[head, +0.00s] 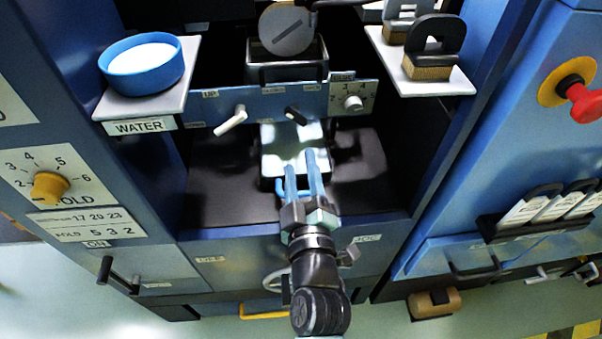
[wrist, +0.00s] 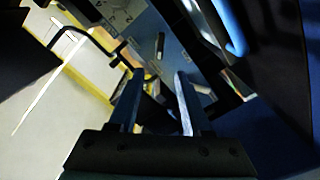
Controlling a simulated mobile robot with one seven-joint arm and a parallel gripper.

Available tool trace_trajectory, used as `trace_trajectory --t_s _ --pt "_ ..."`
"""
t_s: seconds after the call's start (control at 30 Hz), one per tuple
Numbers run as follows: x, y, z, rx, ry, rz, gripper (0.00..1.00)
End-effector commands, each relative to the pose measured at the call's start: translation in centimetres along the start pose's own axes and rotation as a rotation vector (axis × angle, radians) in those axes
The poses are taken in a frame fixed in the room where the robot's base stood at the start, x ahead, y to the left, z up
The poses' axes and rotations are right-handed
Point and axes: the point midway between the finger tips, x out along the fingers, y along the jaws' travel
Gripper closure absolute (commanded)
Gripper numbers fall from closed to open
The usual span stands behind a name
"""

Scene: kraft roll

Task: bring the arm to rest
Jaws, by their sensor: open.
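My gripper (head: 305,172) is at the middle of the head view, its two blue fingers pointing away from me into the dark bay of the blue machine. The fingers are apart with nothing visible between them. In the head view they overlap the front of a pale, blue-edged tray (head: 288,140) in the bay; I cannot tell whether they touch it. In the wrist view the open fingers (wrist: 158,100) point toward the machine's labelled front and the floor.
A blue dish of white contents (head: 142,68) sits on the left shelf marked WATER. Brushes with black handles (head: 428,62) stand on the right shelf. Levers and a dial (head: 352,102) are above the bay. A red button (head: 585,105) juts out at right. A brown roll (head: 435,303) lies low at right.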

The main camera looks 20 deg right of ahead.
Motion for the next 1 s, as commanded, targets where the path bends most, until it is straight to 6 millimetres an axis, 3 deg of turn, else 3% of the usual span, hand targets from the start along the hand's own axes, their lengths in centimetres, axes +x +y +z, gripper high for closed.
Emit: trace_trajectory --t_s 0.57,0.67,0.77,0.9,1.0 --pt "-0.2 0.1 0.0 0.000 -0.001 0.000 0.51" --pt "0.2 1.1 -1.5 0.007 0.031 0.007 0.51" --pt "1.1 3.5 -5.4 0.039 0.109 0.024 0.51" --pt "1.4 8.4 -14.4 0.140 0.275 0.055 0.51" --pt "0.3 11.9 -21.2 0.245 0.400 0.073 0.51"
